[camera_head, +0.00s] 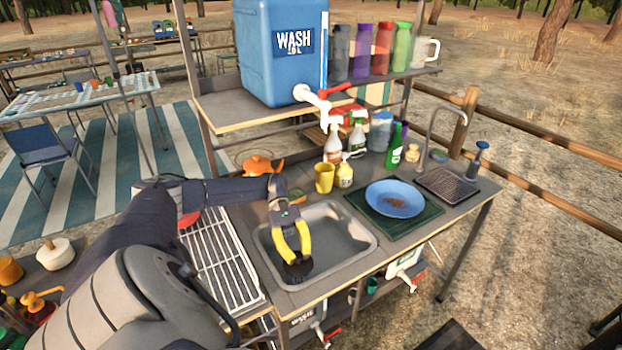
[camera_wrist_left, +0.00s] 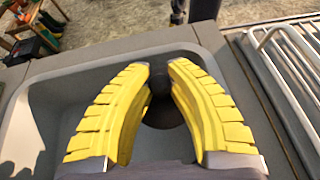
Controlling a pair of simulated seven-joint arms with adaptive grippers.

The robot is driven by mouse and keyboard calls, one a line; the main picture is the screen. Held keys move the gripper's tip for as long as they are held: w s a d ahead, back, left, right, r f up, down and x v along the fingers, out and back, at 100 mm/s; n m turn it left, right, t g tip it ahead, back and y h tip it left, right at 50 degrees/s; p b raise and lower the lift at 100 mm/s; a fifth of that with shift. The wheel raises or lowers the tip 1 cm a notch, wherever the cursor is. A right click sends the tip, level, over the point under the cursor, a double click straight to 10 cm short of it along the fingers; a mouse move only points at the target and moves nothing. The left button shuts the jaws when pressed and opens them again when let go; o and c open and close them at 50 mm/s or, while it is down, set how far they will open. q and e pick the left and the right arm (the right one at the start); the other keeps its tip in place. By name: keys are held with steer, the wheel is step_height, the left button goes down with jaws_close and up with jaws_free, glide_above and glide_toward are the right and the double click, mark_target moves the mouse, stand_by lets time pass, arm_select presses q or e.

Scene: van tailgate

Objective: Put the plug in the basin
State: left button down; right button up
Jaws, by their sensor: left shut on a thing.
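The basin (camera_head: 345,241) is a grey sink set in the wash counter. My left gripper (camera_head: 296,262) reaches down over the left part of the basin with its yellow fingers. The plug (camera_head: 298,271) is a dark round disc with a knob, just below the fingertips. In the left wrist view, the fingers (camera_wrist_left: 160,82) are shut on the knob of the plug (camera_wrist_left: 168,112), with the basin (camera_wrist_left: 42,125) around and below. I cannot tell whether the plug touches the basin floor. My right gripper is not in view.
A wire drying rack (camera_head: 220,262) lies left of the basin. A blue plate (camera_head: 394,199) on a green mat is to its right. A yellow cup (camera_head: 324,178) and several bottles stand behind, below the blue water tank (camera_head: 282,50) with its tap.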

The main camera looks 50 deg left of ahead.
arm_select(q)
steer(key=shift+f, duration=3.35)
steer(key=shift+f, duration=0.4)
